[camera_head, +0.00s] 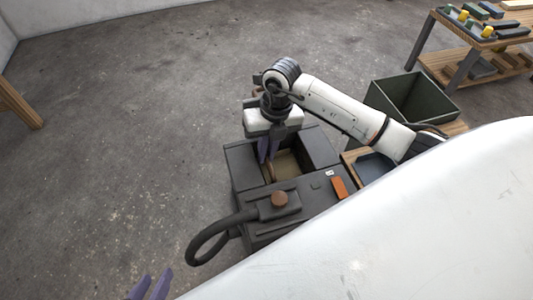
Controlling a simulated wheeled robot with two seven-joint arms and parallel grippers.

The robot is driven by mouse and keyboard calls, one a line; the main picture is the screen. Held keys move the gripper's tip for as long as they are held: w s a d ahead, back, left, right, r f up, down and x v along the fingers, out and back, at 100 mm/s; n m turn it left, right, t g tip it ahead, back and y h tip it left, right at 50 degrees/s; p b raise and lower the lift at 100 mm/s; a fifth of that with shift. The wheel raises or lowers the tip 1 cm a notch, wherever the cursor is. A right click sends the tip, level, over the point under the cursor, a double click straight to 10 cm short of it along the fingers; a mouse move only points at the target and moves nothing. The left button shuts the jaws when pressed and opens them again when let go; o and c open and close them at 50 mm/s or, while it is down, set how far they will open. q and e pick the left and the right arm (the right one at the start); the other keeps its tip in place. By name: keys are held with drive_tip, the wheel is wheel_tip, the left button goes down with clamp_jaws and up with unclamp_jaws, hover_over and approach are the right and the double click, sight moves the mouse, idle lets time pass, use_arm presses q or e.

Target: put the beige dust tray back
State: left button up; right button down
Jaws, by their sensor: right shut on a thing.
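The beige dust tray (288,164) sits in the open bay of the dark grey machine (254,202). The bay walls and my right gripper hide part of the tray. My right gripper (268,158) points down into the bay, its purple fingers shut on the tray at its left side. How deep the tray sits is hard to tell. My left gripper (151,284) is at the bottom left edge, apart from the machine. Its purple fingers are spread with nothing visible between them.
A dark open bin (413,98) and a blue-grey tray (375,167) stand to the right.

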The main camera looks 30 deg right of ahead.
drive_tip(key=shift+f, duration=0.15)
drive_tip(key=c, duration=2.1)
unclamp_jaws()
